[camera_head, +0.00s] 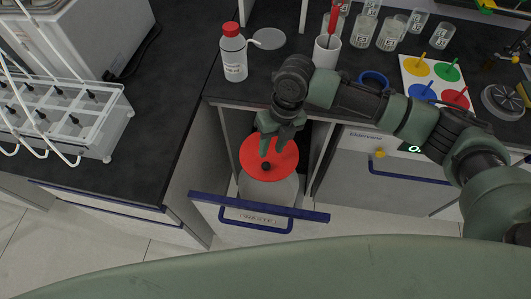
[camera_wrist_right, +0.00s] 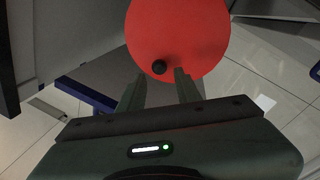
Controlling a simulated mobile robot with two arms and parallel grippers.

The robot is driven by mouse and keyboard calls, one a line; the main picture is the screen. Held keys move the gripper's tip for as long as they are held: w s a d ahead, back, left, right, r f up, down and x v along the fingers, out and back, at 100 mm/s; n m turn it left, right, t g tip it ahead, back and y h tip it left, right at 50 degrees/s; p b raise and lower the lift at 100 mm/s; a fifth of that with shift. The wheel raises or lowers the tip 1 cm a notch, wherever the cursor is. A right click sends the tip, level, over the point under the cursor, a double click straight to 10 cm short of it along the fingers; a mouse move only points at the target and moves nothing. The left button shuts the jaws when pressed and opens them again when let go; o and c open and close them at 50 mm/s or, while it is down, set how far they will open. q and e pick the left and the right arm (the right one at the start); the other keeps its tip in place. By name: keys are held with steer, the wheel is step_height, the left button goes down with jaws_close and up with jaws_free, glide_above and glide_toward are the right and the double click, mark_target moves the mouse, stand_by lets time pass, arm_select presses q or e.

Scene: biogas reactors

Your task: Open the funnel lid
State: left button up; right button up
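The funnel lid (camera_head: 284,158) is a red disc with a small black knob (camera_head: 266,166). It lies on a whitish round container (camera_head: 268,188) inside a pulled-out drawer labelled as waste. My right gripper (camera_head: 272,150) is over the lid, pointing down, with its fingertips close to the knob. In the right wrist view the red lid (camera_wrist_right: 185,35) and its knob (camera_wrist_right: 159,67) lie just beyond the two spread fingers of the gripper (camera_wrist_right: 158,75). The gripper is open and empty; whether a finger touches the lid cannot be told. My left gripper does not show.
The drawer front (camera_head: 258,215) has a blue handle. A white bottle with a red cap (camera_head: 234,55) stands on the dark counter above. A white rack (camera_head: 70,115) is at left. Several glass jars and a coloured palette (camera_head: 435,80) stand at right.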

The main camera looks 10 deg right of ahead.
mark_target(267, 163)
steer(key=f, duration=0.2)
steer(key=a+f, duration=0.1)
steer(key=f, duration=0.4)
steer(key=shift+s+a+f+p, duration=0.15)
steer(key=shift+s+a+p, duration=0.1)
steer(key=shift+s+p, duration=0.15)
jaws_close()
stand_by(1.0)
